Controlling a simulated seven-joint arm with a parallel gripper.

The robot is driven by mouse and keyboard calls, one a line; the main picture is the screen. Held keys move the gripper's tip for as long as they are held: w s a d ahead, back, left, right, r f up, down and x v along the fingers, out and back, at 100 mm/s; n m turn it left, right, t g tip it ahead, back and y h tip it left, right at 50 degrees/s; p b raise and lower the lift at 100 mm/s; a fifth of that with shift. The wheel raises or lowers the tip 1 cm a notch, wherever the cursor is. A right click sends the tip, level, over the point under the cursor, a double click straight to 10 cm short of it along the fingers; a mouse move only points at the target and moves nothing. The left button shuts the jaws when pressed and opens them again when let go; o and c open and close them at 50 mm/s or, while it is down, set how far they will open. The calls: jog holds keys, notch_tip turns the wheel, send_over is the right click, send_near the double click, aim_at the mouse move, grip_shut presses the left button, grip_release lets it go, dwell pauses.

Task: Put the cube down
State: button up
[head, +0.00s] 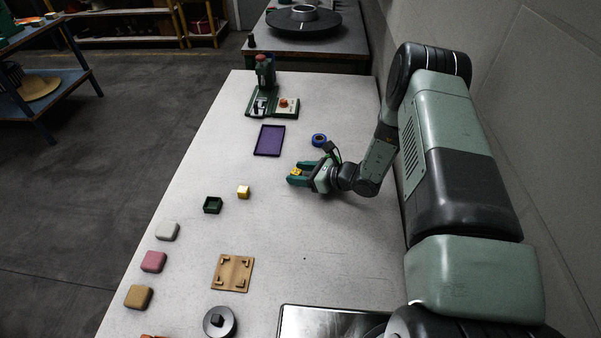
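My gripper (293,174) is over the middle right of the light table, with its fingers pointing left. A small yellow block (295,172) shows between the two green fingers and seems to fill the gap; its full shape is partly hidden. A separate yellow cube (243,192) with a paler top sits on the table to the left of the gripper, apart from it. A dark green open box (212,205) stands just left of that cube. The height of my gripper above the table is hard to tell.
A purple tray (270,141) and a blue ring (319,140) lie beyond the gripper. A green device (272,106) is at the far end. A wooden plate (232,273), a dark disc (220,322) and coloured blocks (153,262) are nearer. Table between them is clear.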

jog(key=shift+s+d+r, duration=0.1)
jog(key=shift+d+r, duration=0.1)
jog(key=shift+r, duration=0.05)
jog(key=v, duration=0.2)
jog(key=shift+d+r, duration=0.1)
jog(key=shift+d, duration=0.25)
notch_tip(320, 180, up, 6)
notch_tip(320, 180, up, 25)
jog(key=n+g+h, duration=0.3)
jog(key=n+g, duration=0.2)
jog(key=n, duration=0.8)
send_over(300, 172)
jog(key=s+d, duration=0.4)
jog(key=s, duration=1)
jog(key=s+d+r+n+t+h, duration=0.2)
jog(key=s+d+r+n+h, duration=0.2)
jog(key=s, duration=0.5)
jog(key=s+d+r+n+t+h, duration=0.3)
jog(key=s+d+r+n+h, duration=0.2)
jog(key=s+d+r, duration=0.3)
jog(key=shift+s+d+n+t, duration=0.3)
jog(key=shift+s+d+n, duration=0.1)
jog(key=shift+s+d, duration=0.15)
